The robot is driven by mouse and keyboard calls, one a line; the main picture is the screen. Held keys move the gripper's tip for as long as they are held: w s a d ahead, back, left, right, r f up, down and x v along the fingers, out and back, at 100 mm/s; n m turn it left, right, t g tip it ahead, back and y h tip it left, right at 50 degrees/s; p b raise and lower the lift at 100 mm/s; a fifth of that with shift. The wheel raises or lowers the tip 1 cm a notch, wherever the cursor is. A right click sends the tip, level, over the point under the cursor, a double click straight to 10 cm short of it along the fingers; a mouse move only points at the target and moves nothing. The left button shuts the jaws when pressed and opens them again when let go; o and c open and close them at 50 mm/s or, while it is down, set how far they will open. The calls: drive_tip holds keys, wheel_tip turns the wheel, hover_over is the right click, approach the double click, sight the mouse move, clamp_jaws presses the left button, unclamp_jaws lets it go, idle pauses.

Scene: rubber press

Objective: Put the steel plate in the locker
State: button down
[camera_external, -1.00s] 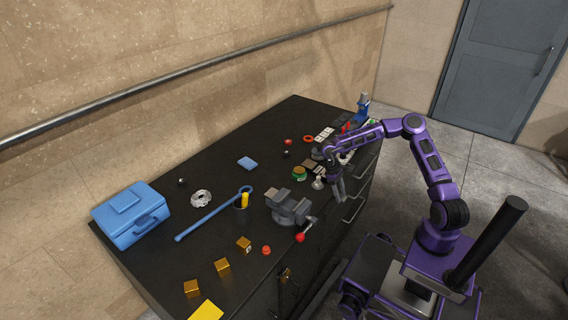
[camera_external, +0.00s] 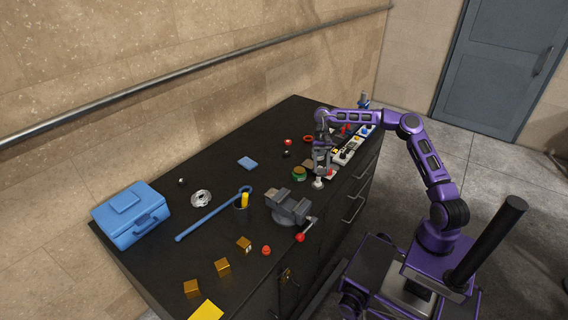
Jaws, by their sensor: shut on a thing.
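My gripper (camera_external: 322,168) points down over the right part of the black workbench, close above a small pale, round-based object (camera_external: 318,184). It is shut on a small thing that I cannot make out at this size. I cannot pick out the steel plate for certain, neither in the jaws nor on the bench. No locker is plainly recognisable. The bench front has drawers with handles (camera_external: 353,208) and a lower front part with a brass-coloured fitting (camera_external: 287,275), partly in shadow.
A grey vise (camera_external: 290,207) stands left of my gripper. A green-and-orange round item (camera_external: 299,173) is close by. Panels with buttons (camera_external: 347,150) line the right end.

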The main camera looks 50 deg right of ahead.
drive_tip(key=w+d+m+t, duration=0.1)
drive_tip(key=w+m+t, duration=0.3)
drive_tip(key=w+m, duration=0.65)
drive_tip(key=r+m+t+h, duration=0.2)
drive_tip(key=m+t+h, duration=0.15)
drive_tip(key=m, duration=1.15)
hover_over(283, 170)
drive_tip(key=s, duration=0.1)
drive_tip(key=shift+s+d+f, duration=0.1)
drive_tip(key=shift+f, duration=2.6)
drive_tip(key=shift+f, duration=0.15)
wheel_tip(283, 170, down, 9)
drive_tip(key=shift+f, duration=0.15)
drive_tip(key=shift+c, duration=1.4)
unclamp_jaws()
drive_tip(key=shift+f, duration=0.15)
